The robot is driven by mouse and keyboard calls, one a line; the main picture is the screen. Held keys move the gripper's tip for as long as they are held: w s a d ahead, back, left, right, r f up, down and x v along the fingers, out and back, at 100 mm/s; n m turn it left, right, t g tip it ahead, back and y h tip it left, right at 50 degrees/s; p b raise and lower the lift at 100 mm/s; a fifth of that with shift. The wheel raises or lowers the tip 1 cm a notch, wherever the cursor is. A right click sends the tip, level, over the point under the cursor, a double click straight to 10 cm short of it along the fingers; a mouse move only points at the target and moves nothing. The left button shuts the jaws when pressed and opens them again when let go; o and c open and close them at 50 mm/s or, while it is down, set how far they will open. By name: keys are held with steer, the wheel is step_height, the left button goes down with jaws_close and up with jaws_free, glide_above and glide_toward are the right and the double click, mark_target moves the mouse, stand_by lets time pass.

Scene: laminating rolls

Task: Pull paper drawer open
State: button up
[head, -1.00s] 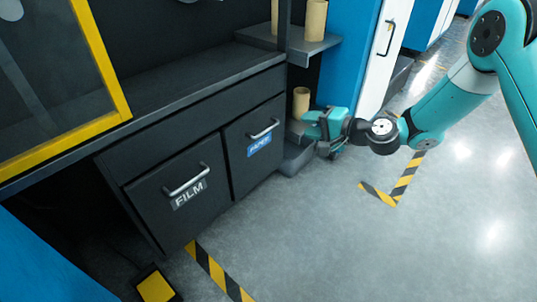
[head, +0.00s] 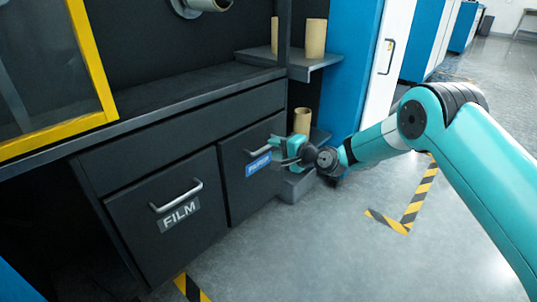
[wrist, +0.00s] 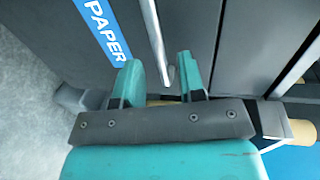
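The paper drawer (head: 240,195) is a dark front with a blue PAPER label (head: 258,164), beside the film drawer. It looks shut. Its bar handle (head: 256,152) is partly hidden by my gripper in the head view. My gripper (head: 278,146) is at the right end of that handle. In the wrist view, my gripper (wrist: 158,62) has its two teal fingers apart. The silver handle (wrist: 154,35) runs into the gap between them, with the PAPER label (wrist: 103,28) to its left. I see no finger clearly pressing on the handle.
The film drawer (head: 145,245) is to the left, with its own handle (head: 176,196). Shelves at the right of the cabinet hold cardboard rolls (head: 302,121). A blue and white cabinet (head: 385,60) stands behind. The floor (head: 320,245) in front is clear, with striped tape.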

mark_target(268, 147)
steer(key=shift+b+x, duration=0.6)
steer(key=shift+x, duration=1.25)
jaws_close()
